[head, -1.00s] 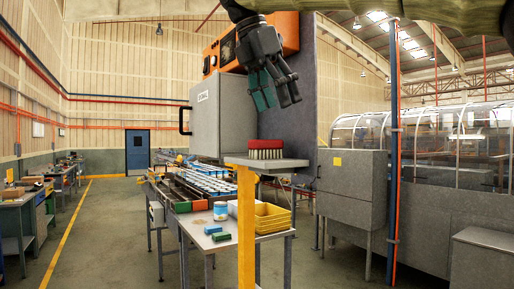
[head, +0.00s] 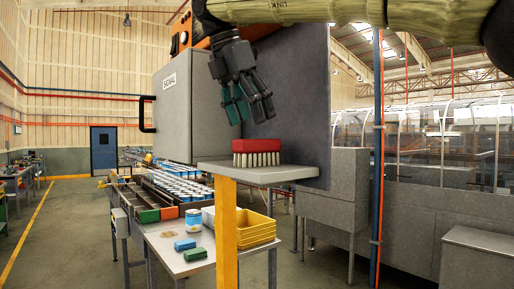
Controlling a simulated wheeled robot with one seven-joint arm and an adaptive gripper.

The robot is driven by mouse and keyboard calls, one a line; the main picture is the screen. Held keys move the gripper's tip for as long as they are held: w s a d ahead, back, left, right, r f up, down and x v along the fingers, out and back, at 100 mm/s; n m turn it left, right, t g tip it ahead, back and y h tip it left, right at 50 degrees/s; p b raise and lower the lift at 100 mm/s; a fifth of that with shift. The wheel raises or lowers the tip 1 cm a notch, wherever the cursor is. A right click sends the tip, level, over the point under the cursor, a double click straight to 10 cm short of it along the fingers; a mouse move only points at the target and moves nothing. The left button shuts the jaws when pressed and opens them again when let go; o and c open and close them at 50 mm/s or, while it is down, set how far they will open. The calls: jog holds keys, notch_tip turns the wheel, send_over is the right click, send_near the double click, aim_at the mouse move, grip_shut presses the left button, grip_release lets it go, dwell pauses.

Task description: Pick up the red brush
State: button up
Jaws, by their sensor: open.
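The red brush (head: 256,146) lies in the head view on a small grey shelf (head: 275,174), red back up and pale bristles down. My gripper (head: 243,107) hangs from the arm above the brush and slightly to its left, fingers pointing down. It is open and empty, with a visible gap between it and the brush.
A yellow post (head: 226,222) stands under the shelf. A grey cabinet (head: 185,115) with a black handle is behind and left. Below is a table with a yellow bin (head: 250,228), a blue-white can (head: 193,220), and blue (head: 185,244) and green (head: 195,254) blocks.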

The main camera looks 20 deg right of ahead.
aim_at(258, 145)
jog(key=w+f, duration=0.3)
jog(key=shift+w+d+f, duration=0.1)
jog(key=shift+w+d, duration=0.2)
jog(key=shift+w, duration=0.05)
jog(key=shift+d+f+p, duration=0.1)
jog(key=shift+p, duration=0.25)
jog(key=shift+s+d+f+p, duration=0.5)
jog(key=shift+s+p, duration=0.15)
jog(key=shift+s, duration=0.15)
jog(key=f, duration=0.1)
jog(key=w+f, duration=0.1)
jog(key=d+f, duration=0.1)
jog(key=shift+w, duration=0.25)
jog(key=shift+s+r, duration=0.15)
jog(key=shift+s, duration=0.3)
jog(key=shift+w, duration=0.25)
jog(key=shift+f, duration=0.2)
jog(key=shift+s+a, duration=0.1)
jog(key=shift+s, duration=0.05)
jog(key=shift+f, duration=0.15)
